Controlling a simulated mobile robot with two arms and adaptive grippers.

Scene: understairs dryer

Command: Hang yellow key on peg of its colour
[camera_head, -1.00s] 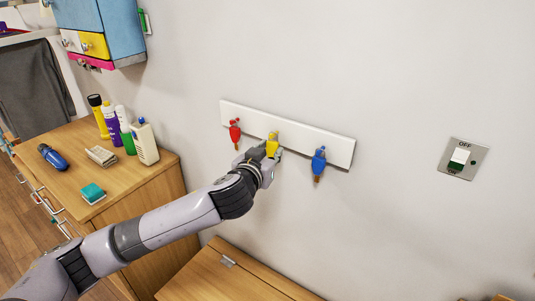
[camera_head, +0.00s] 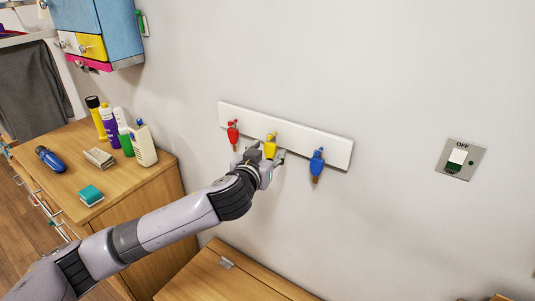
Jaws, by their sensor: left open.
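A white peg board (camera_head: 338,151) is fixed to the wall in the head view, with red, yellow and blue items on it. The yellow key (camera_head: 270,147) is at the middle peg, upright against the board; its peg is hidden behind it. The red key (camera_head: 233,132) hangs to its left and the blue key (camera_head: 316,163) to its right. My left gripper (camera_head: 265,157) is open just below and in front of the yellow key, its fingers on either side of the key's lower part. Whether they touch it cannot be told. My right gripper is not in view.
A wooden cabinet (camera_head: 150,185) at left holds several bottles, a blue tool (camera_head: 51,158), a brush (camera_head: 99,157) and a teal sponge (camera_head: 90,195). A wall switch (camera_head: 461,159) is at right. A blue cupboard (camera_head: 122,32) hangs upper left. The wall around the board is clear.

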